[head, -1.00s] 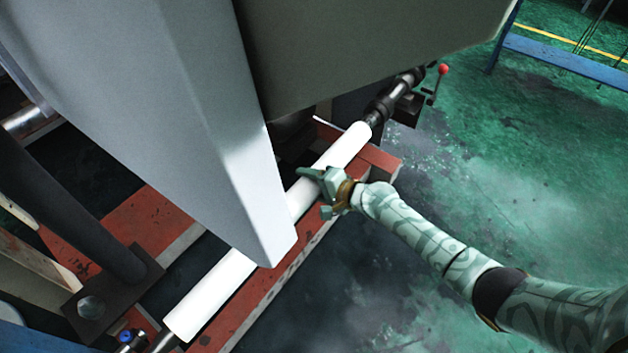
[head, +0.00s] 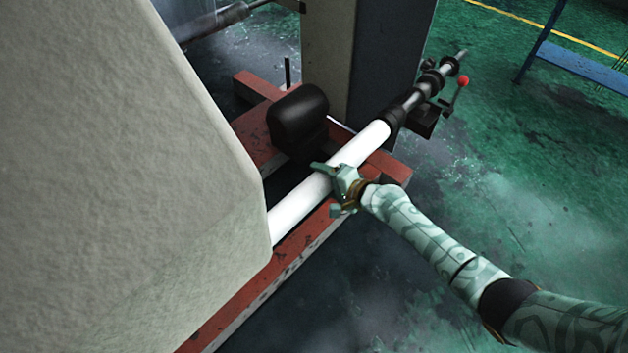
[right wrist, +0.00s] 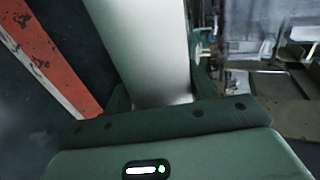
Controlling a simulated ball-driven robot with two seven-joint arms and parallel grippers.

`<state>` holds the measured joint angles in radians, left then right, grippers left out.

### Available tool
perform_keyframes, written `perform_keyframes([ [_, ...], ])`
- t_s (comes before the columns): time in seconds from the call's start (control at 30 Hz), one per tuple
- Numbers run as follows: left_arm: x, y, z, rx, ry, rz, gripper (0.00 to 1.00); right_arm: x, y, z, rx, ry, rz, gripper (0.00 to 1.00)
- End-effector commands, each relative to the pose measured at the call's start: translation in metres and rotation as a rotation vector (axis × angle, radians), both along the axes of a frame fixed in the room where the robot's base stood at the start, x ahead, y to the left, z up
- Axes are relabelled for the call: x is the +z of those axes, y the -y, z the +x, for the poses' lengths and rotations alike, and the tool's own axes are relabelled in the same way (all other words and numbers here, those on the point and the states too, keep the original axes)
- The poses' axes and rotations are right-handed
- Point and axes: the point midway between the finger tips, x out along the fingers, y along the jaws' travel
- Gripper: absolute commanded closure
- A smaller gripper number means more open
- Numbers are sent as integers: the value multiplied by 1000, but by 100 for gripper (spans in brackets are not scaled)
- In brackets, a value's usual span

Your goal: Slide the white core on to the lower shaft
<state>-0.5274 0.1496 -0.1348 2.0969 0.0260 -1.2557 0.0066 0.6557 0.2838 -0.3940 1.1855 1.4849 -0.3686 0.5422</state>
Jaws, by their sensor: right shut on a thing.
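The white core (head: 318,193) is a long white tube lying slantwise over the red frame. Its upper right end meets the black collar of the lower shaft (head: 404,104), whose thin steel end sticks out beyond the core. My right gripper (head: 334,180) is shut on the core near that end. In the right wrist view the core (right wrist: 142,45) stands between the two green fingers (right wrist: 155,98). The core's lower left part is hidden behind a large pale body in the head view. My left gripper is not in view.
A red base frame (head: 310,236) runs under the core. A black rounded block (head: 298,118) and a grey column (head: 375,65) stand behind it. A red-knobbed lever (head: 462,82) is by the shaft end.

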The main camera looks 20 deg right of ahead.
Motion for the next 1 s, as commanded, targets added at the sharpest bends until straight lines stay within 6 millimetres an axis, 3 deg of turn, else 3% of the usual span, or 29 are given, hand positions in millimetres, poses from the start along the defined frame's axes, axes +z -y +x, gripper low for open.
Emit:
perform_keyframes([
  [1.0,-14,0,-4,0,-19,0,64,0,21,14,-7,8,-3,99],
])
